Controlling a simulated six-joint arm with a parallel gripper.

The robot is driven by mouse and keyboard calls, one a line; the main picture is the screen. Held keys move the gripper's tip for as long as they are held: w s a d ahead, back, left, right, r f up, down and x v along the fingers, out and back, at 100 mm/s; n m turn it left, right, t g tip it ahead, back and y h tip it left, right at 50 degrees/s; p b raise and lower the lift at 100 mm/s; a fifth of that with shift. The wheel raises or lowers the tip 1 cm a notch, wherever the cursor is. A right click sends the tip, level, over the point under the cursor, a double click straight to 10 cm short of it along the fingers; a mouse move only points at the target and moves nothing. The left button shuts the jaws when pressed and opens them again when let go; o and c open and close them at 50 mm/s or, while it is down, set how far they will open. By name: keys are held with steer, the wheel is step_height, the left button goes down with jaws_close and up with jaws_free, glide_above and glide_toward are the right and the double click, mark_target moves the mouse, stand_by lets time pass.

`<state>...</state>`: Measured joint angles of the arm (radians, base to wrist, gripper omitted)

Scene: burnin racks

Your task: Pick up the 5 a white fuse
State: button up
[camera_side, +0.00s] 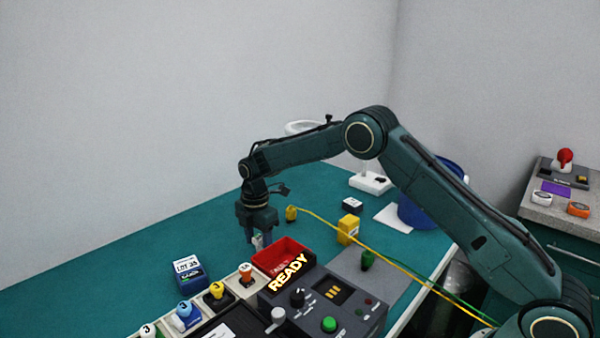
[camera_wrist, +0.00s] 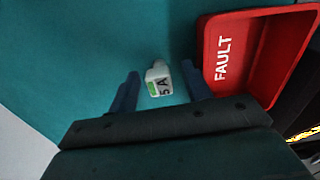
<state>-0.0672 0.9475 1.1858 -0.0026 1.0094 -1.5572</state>
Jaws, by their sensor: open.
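The white fuse (camera_wrist: 159,80) stands on the teal table in the wrist view. It has a green patch and the label "5 A". My gripper (camera_wrist: 161,90) is open, with one finger on each side of the fuse and a gap to both. In the side view my gripper (camera_side: 260,240) points down beside the red tray, and the white fuse (camera_side: 257,242) shows partly between its fingers. I cannot tell the exact height of the fingertips over the table.
The red tray (camera_wrist: 211,62) marked "FAULT" is close to my right finger in the wrist view. A control box (camera_side: 312,302) with a "READY" sign, a blue "LOT" box (camera_side: 190,274), a yellow box (camera_side: 348,229) and a yellow cable (camera_side: 385,262) are nearby.

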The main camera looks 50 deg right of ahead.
mark_target(258, 236)
steer(key=c, duration=1.1)
steer(key=shift+o, duration=0.2)
steer(key=shift+r, duration=0.15)
step_height(258, 236, up, 20)
stand_by(0.5)
